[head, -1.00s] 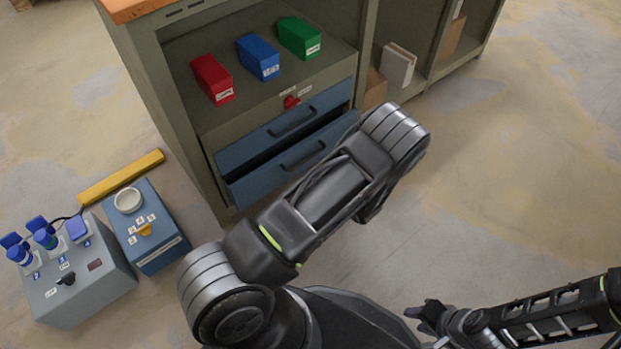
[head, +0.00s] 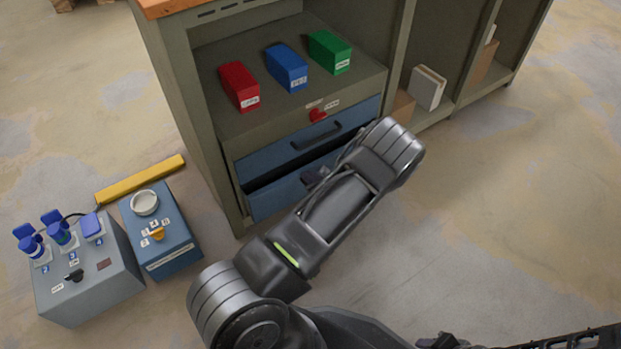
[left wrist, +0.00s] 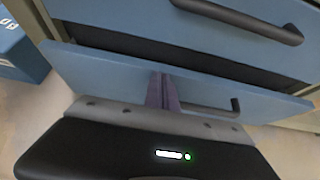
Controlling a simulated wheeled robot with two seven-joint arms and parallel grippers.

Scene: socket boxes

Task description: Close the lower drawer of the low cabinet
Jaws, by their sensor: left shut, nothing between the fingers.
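The low cabinet (head: 222,178) stands with two blue drawers. The upper drawer (head: 275,153) looks shut. The lower drawer (head: 272,198) is partly out, with a dark gap above its front. In the left wrist view the lower drawer front (left wrist: 95,72) crosses the picture, with its dark handle (left wrist: 215,108) right of my fingers. My left gripper (head: 318,177) is shut and empty, its fingers at the lower drawer front; it also shows in the left wrist view (left wrist: 160,88). Contact is hard to tell. Only a dark piece of my right arm shows at the bottom right.
Red (head: 239,86), blue (head: 287,68) and green (head: 330,52) boxes sit on the shelf above the drawers. A grey socket box (head: 90,285) and a blue box (head: 172,250) stand left on the floor. The floor at right is clear.

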